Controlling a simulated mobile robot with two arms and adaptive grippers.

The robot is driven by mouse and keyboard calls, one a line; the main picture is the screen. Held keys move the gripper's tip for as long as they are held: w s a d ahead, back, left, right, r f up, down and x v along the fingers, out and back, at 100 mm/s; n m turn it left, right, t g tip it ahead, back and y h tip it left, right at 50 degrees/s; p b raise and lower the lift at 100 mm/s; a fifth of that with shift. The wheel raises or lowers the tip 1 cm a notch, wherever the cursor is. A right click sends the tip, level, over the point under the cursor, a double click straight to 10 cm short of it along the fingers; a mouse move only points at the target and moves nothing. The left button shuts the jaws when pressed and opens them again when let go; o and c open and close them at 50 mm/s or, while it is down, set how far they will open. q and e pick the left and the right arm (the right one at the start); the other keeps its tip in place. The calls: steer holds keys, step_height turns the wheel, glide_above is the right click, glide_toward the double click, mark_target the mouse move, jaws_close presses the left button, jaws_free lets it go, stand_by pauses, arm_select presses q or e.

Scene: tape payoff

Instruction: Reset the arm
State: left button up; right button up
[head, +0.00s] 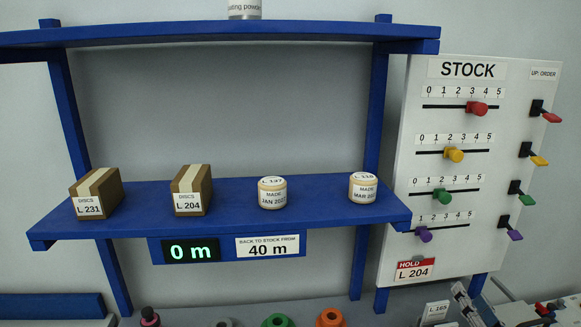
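My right gripper (470,303) shows only in part at the bottom right of the head view, low in front of the stock board. It is small and cut off by the lower edge, so I cannot tell whether it is open or shut, or whether it holds anything. A white label reading L 165 (436,311) stands just left of it. My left gripper is not in view.
A blue shelf (230,207) holds two boxes (96,193) (191,190) and two labelled rolls (272,192) (363,186). Its display (191,251) reads 0 m. The stock board (400,225) has coloured sliders and switches. Green (277,321) and orange (330,317) items show below.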

steer(key=s+a+f+m+g+h, duration=0.15)
steer(key=s+f+m+g, duration=0.25)
steer(key=s+f+m, duration=0.4)
steer(key=s+a+f+m+g+h, duration=0.1)
steer(key=s+a+f+m+g, duration=0.1)
steer(key=s+f+m+g, duration=0.6)
steer(key=s+a+f+m+g+y, duration=0.1)
steer(key=s+a+f+m+y, duration=0.3)
steer(key=a, duration=0.4)
steer(key=s+a+f+m+g+y, duration=0.1)
steer(key=s+a+f+m+y, duration=0.1)
steer(key=s+a+f+m, duration=0.5)
step_height(320, 180, down, 27)
steer(key=n+b, duration=0.1)
steer(key=b, duration=0.2)
steer(key=s+d+f+g+b, duration=0.2)
steer(key=s+f, duration=1.5)
steer(key=f, duration=0.1)
steer(key=shift+s+d+f+h+b, duration=0.3)
steer(key=shift+s+d+h+b, duration=0.05)
steer(key=shift+h+b, duration=0.1)
